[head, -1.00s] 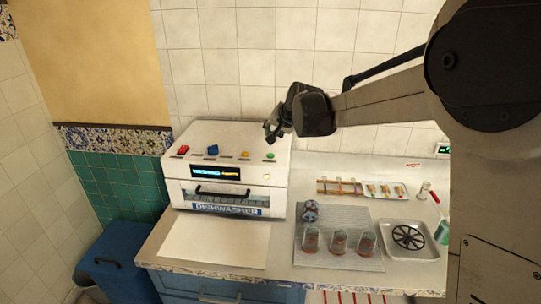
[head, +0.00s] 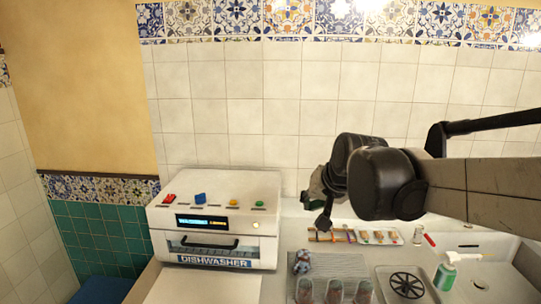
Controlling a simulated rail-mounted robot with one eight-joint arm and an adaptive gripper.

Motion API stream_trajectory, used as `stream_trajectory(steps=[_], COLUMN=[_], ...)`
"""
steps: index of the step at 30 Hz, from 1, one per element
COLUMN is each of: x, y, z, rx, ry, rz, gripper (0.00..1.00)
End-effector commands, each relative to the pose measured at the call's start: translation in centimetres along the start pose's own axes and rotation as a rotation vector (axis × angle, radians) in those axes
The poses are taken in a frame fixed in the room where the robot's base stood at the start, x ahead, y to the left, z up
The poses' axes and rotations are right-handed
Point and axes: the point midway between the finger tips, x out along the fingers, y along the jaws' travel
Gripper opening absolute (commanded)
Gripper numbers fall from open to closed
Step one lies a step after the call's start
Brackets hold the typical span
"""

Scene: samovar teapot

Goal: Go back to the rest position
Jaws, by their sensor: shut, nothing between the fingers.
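My gripper (head: 321,215) hangs in the air in front of the white tiled wall, right of the dishwasher (head: 214,246). Its fingers are shut with nothing between them. They are small and dark in the head view, partly hidden by my wrist. My arm reaches in from the right edge of the picture. The white dishwasher stands on the counter with its door closed, a lit display and several coloured buttons on top.
Several glasses (head: 333,291) stand on a grey ribbed mat (head: 318,262), with a patterned round item (head: 302,261) behind them. A white sheet (head: 205,287) lies before the dishwasher.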

Motion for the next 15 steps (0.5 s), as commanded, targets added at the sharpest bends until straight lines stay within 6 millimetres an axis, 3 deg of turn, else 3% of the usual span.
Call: stream_trajectory(steps=[6,15], x=[-3.8,-7.2], y=[3.9,8.7], z=[6.0,14.7], rx=[-0.049,-0.117], ry=[-0.004,-0.018], rz=[0.057,0.133], gripper=[0.0,0.0])
